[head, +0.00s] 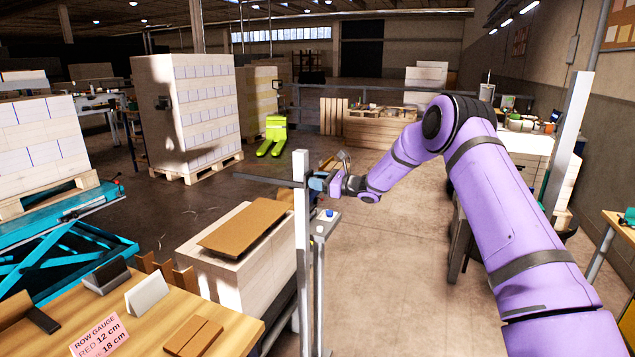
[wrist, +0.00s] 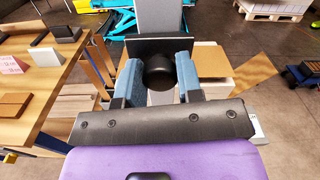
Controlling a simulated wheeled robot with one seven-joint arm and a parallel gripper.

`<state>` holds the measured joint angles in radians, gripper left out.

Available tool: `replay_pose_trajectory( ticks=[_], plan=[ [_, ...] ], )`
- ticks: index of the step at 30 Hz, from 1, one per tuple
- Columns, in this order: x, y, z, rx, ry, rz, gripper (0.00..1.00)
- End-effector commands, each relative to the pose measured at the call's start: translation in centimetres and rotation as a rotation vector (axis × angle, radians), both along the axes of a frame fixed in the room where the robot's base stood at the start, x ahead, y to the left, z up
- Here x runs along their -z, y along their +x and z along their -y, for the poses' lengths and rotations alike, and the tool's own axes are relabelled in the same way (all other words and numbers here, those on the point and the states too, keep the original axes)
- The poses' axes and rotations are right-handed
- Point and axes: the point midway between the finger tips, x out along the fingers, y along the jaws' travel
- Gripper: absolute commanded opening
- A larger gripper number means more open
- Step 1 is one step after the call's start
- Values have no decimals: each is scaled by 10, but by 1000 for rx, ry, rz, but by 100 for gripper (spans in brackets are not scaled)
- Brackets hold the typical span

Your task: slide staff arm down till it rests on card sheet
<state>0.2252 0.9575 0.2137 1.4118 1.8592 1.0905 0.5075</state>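The staff (head: 302,255) is a pale upright post in the head view, right of a block of stacked reams. Its dark staff arm (head: 262,179) points left, level, above the stack with a visible gap under it. The brown card sheet (head: 245,226) lies on the stack top; brown card also shows in the wrist view (wrist: 211,62), right of the fingers. My gripper (head: 322,183) is at the staff, at the staff arm's height.
A wooden table (head: 150,325) with a row gauge card (head: 99,336) and small stands is at front left. A turquoise lift (head: 60,255) stands behind it. A grey post with a blue button (head: 326,215) stands just right of the staff. Open floor lies further right.

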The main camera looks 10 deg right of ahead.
Motion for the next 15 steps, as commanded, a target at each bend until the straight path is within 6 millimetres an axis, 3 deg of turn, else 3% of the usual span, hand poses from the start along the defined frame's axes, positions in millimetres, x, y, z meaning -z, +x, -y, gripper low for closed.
replay_pose_trajectory(
  ticks=[8,11,15],
  plan=[
    [9,0,0,0,0,-1,0],
    [24,0,1,0,2,-4,0],
    [59,0,1,0,3,-6,0]
  ],
)
